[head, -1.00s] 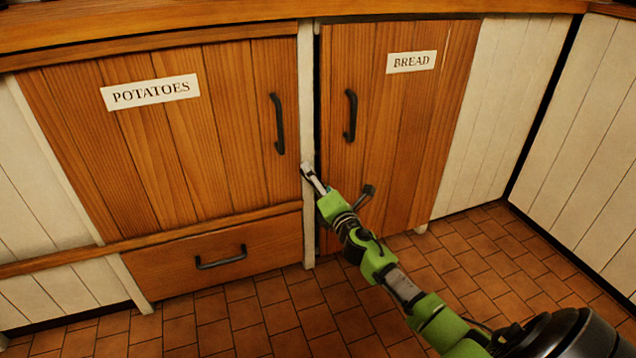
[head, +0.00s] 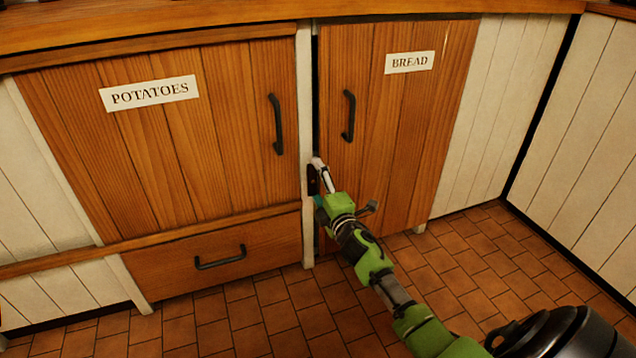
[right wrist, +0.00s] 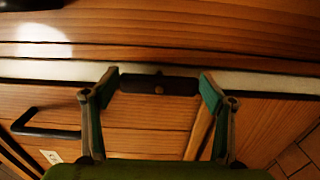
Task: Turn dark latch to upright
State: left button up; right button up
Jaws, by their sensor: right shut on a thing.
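The dark latch (head: 312,181) is on the pale post (head: 306,100) between the POTATOES door (head: 160,150) and the BREAD door (head: 390,130). In the right wrist view the latch (right wrist: 158,86) is a short dark bar with a round pivot at its middle. It lies along the post, so it stands about upright. My right gripper (head: 317,179) is shut on the latch, with one finger at each end of the bar. Part of the latch is hidden by the gripper in the head view. My left gripper is not in view.
Black handles sit on the BREAD door (head: 349,116), the POTATOES door (head: 275,124) and the drawer (head: 220,259). A dark gap runs beside the post at the BREAD door's edge. The tiled floor (head: 270,320) in front is clear.

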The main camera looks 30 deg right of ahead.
dwell(0.3)
jog(key=o, duration=1.1)
jog(key=shift+s, duration=0.1)
jog(key=v, duration=1.1)
jog(key=shift+s, duration=0.4)
jog(key=shift+f, duration=0.1)
